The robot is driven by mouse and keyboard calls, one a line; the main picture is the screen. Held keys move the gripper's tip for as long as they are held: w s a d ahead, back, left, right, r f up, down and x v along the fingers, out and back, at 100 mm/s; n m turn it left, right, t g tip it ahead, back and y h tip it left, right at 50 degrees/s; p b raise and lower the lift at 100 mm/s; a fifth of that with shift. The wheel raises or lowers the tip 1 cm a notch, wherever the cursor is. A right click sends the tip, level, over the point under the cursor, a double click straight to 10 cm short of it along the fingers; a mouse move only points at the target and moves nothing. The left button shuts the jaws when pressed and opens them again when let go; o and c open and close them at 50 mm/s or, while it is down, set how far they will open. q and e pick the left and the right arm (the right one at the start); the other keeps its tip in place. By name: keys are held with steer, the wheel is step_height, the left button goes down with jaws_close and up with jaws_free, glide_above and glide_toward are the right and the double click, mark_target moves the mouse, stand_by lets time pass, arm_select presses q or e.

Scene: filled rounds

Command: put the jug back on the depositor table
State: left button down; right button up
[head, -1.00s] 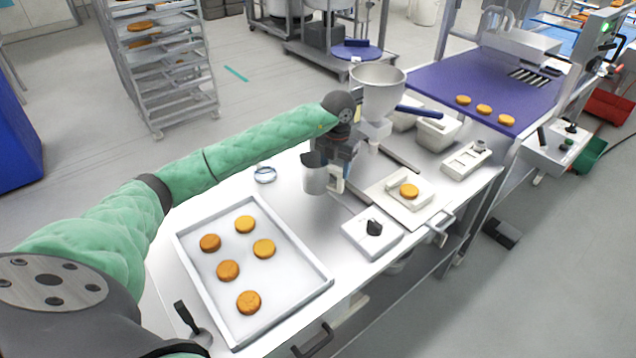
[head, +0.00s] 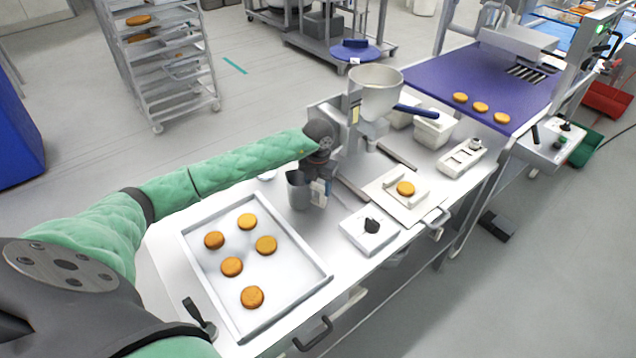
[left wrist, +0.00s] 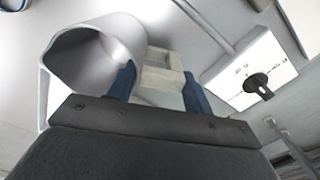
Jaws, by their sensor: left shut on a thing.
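The grey metal jug (head: 297,190) is upright at or just above the white depositor table (head: 330,232), behind the tray's far right corner. I cannot tell whether its base touches the table. My left gripper (head: 320,192) is shut on the jug's handle, on the jug's right side in the head view. In the left wrist view the jug (left wrist: 95,60) shows its open mouth and looks empty inside. The blue fingers of my left gripper (left wrist: 158,85) close around its pale handle (left wrist: 163,70). My right gripper is not in view.
A tray (head: 205,290) with several orange-brown rounds lies in front of the jug. The depositor hopper (head: 376,92) stands behind and to the right. A control box with a black knob (head: 369,229) and a round on a plate (head: 405,189) are to the right.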

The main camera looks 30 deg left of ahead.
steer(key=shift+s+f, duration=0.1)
arm_select(q)
steer(key=shift+f, duration=0.1)
steer(key=c, duration=0.6)
jaws_free()
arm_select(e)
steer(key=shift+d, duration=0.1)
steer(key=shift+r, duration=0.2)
arm_select(q)
step_height(320, 180, up, 12)
steer(key=b, duration=0.5)
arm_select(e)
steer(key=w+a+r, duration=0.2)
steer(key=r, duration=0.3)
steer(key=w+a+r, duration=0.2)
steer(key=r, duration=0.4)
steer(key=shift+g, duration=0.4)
